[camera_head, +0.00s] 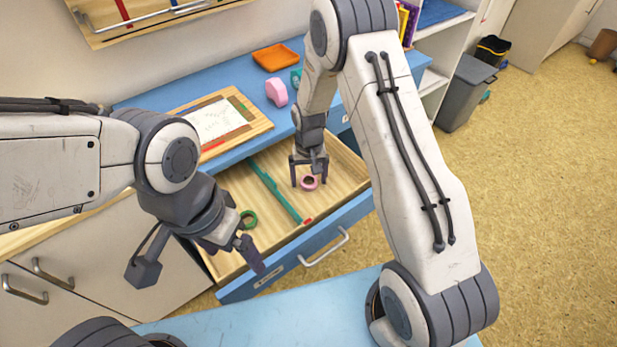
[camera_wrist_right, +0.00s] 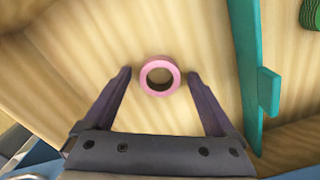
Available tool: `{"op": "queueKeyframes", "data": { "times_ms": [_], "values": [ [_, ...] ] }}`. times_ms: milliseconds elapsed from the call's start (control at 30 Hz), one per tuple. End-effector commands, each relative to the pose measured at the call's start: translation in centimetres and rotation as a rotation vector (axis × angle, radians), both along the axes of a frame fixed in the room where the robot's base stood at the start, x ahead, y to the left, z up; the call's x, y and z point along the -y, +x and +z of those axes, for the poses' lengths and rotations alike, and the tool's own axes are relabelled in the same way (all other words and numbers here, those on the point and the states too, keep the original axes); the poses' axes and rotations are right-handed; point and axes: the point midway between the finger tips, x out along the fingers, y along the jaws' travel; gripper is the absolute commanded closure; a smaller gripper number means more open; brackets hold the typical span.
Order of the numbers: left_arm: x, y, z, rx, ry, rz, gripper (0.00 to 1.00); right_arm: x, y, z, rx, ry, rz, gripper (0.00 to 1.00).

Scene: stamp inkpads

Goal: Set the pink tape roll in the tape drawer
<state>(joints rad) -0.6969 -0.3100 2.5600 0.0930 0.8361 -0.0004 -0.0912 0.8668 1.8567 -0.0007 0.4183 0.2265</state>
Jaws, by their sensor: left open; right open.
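The pink tape roll (camera_head: 308,182) lies flat on the wooden floor of the open drawer (camera_head: 340,172), in its right compartment. My right gripper (camera_head: 309,180) is in the drawer just above the roll. In the right wrist view the roll (camera_wrist_right: 159,75) shows ahead of the open fingertips (camera_wrist_right: 160,76), between them and untouched as far as I can tell. My left gripper (camera_head: 250,262) is open and empty over the drawer's front left part. The drawer has a blue front with a label (camera_head: 268,280) too small to read.
A teal divider (camera_head: 275,190) splits the drawer, with a green roll (camera_head: 248,219) in the left compartment. On the blue counter are a pink dispenser (camera_head: 276,92), an orange tray (camera_head: 276,57) and a wooden board with paper (camera_head: 215,120). A grey bin (camera_head: 466,92) stands at right.

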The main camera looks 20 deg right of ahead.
Motion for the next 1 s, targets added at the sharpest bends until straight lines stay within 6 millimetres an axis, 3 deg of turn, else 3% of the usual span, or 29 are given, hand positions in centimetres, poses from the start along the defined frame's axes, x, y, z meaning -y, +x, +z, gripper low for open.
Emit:
{"op": "queueKeyframes", "data": {
  "times_ms": [167, 600, 800, 1000],
  "values": [
    [0.0, 0.0, 0.3, 0.0, 0.0, 0.0, 0.09, 0.0, 0.1, 1.4, 0.003, 0.001, 0.0, 0.09],
    [0.0, 0.0, 0.8, 0.0, 0.0, 0.0, 0.09, 0.0, 0.1, 10.3, 0.004, 0.0, 0.0, 0.09],
    [0.0, 0.0, 0.9, 0.0, 0.0, 0.0, 0.09, 0.0, 0.0, 12.1, 0.001, 0.0, 0.0, 0.09],
    [0.0, 0.0, 0.9, 0.0, 0.0, 0.0, 0.09, 0.0, 0.0, 12.3, 0.0, 0.0, 0.0, 0.09]
  ]
}}
